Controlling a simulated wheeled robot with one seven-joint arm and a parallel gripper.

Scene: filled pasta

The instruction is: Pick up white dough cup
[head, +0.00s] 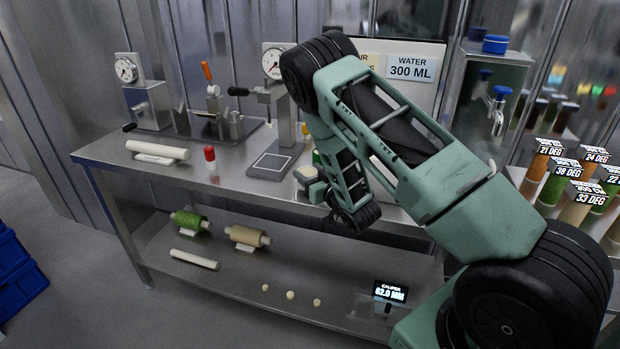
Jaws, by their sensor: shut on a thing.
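The white dough cup (305,173) is a small pale, whitish piece at the front edge of the steel table, left of my wrist. My gripper (311,186) is shut on it, and the fingers show just below and to the right of the cup. My arm comes in from the right and hides part of the gripper and the table behind it. I cannot tell whether the cup touches the tabletop.
Labelled cylinders (552,183) stand at right. The lower shelf (225,278) holds rollers and small dough pieces.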

